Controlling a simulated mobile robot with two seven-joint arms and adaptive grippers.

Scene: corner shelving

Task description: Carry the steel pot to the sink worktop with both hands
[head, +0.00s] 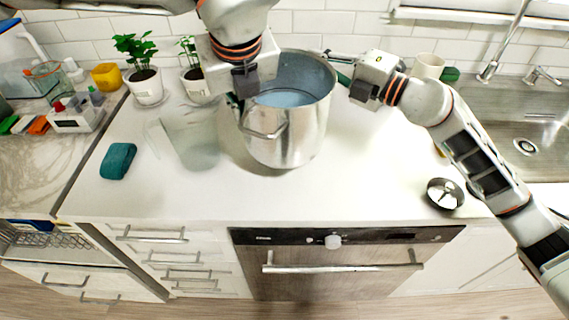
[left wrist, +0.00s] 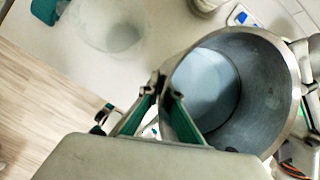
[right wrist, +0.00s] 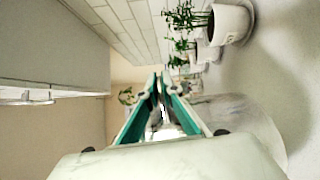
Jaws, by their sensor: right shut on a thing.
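The steel pot (head: 285,140) stands upright on the white worktop (head: 345,185), below my left gripper. Its wide opening also shows in the left wrist view (left wrist: 262,95). My left gripper (head: 240,103) is at the pot's left rim. Its fingertips (left wrist: 160,85) are close together there; I cannot tell whether they grip the rim. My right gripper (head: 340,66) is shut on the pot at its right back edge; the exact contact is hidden. In the right wrist view its fingertips (right wrist: 159,86) nearly meet. The sink (head: 545,140) lies to the right.
A see-through vessel shape (head: 192,140) is just left of the pot. A teal sponge (head: 118,161) lies further left. Potted plants (head: 146,85) stand at the back wall. A cup (head: 428,66) stands behind my right arm.

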